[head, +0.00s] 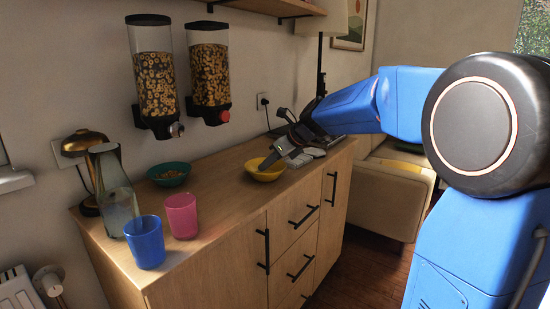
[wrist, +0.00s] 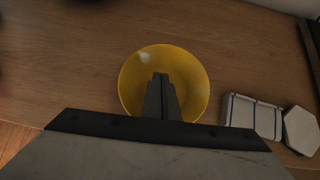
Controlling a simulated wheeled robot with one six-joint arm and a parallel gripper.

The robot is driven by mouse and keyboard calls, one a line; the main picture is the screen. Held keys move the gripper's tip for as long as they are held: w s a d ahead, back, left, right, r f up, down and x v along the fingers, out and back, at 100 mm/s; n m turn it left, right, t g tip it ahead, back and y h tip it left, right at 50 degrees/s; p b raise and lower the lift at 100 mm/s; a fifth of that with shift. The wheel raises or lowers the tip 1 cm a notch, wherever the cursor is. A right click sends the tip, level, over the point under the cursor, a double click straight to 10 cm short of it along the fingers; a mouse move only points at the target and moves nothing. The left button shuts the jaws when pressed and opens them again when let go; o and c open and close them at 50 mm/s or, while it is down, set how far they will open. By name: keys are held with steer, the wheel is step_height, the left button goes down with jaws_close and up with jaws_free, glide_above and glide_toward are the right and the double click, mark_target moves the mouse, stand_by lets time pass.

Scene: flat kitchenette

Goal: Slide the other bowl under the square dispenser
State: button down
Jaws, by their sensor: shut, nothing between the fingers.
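A yellow bowl (head: 267,174) stands on the counter, right of the two wall dispensers and near the front edge. It looks empty in the wrist view (wrist: 194,82). My gripper (head: 264,164) is shut and empty, with its fingertips (wrist: 160,78) over the inside of the yellow bowl; I cannot tell whether they touch it. A teal bowl (head: 169,181) with cereal in it stands on the counter below the left dispenser. The left dispenser (head: 154,80) has a silver knob and the right dispenser (head: 209,75) a red knob.
A pink cup (head: 181,216), a blue cup (head: 146,242), a glass carafe (head: 115,195) and a brass lamp (head: 85,145) stand at the left. White coaster-like items (wrist: 252,115) lie right of the yellow bowl. The wooden counter (head: 220,180) is clear between the bowls.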

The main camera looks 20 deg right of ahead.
mark_target(251, 166)
steer(key=shift+w+a+r, duration=0.15)
steer(key=shift+w+a, duration=1)
steer(key=shift+w, duration=0.25)
steer(key=w+a, duration=0.3)
steer(key=w, duration=0.1)
steer(key=w+a, duration=0.3)
steer(key=w, duration=0.1)
steer(key=w+a, duration=0.4)
steer(key=shift+d, duration=0.1)
